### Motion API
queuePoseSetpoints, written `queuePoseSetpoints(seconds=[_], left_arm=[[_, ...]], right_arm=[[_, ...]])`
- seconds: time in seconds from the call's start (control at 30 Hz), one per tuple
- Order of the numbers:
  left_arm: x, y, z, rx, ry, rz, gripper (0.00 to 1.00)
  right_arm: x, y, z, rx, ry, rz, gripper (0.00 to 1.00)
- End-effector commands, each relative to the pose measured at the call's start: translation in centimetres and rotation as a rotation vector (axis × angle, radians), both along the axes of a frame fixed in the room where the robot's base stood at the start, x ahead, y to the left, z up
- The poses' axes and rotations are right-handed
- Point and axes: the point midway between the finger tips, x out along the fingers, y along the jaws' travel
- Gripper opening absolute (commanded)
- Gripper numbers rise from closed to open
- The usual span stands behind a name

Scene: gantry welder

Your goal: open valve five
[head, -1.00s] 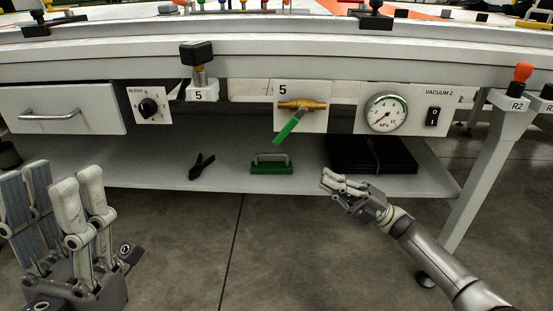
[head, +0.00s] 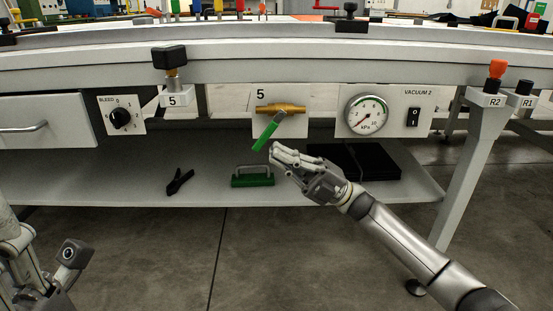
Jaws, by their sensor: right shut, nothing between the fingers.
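Valve five is a brass valve (head: 281,108) on a white plate marked 5 (head: 293,127), below the table edge. Its green handle (head: 265,135) slants down and to the left from the brass body. My right gripper (head: 274,155) is shut and empty, with its fingertips just below and right of the handle's lower end. I cannot tell whether they touch it.
A gauge (head: 366,115) and a black switch (head: 413,117) sit right of the valve. A bleed knob (head: 120,118) and a black knob on post 5 (head: 169,58) are to the left. A green-based handled block (head: 253,177), a black clamp (head: 180,181) and a black case (head: 355,161) lie on the lower shelf.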

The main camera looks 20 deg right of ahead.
Motion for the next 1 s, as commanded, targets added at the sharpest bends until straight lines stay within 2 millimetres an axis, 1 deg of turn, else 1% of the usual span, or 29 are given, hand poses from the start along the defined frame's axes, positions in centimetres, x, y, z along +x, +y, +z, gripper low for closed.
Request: queuePoseSetpoints(seconds=[0.1,0.2,0.57,0.77,1.0], left_arm=[[-0.2,0.0,0.1,0.000,-0.014,0.001,0.40],[-0.2,0.0,0.2,0.002,-0.015,0.001,0.40],[-0.2,-0.1,0.2,0.002,-0.015,0.001,0.40],[0.0,-0.1,-0.2,0.003,-0.010,0.001,0.40],[-0.5,-0.1,0.4,0.003,-0.040,0.001,0.40]], right_arm=[[0.2,0.8,0.5,0.001,-0.001,0.002,0.00],[0.3,1.0,0.8,0.000,0.000,0.000,0.00],[0.3,1.1,0.8,0.002,0.000,-0.001,0.00],[0.4,1.4,0.7,0.037,-0.010,0.001,0.00],[0.5,1.6,0.8,0.074,-0.020,0.001,0.00]])
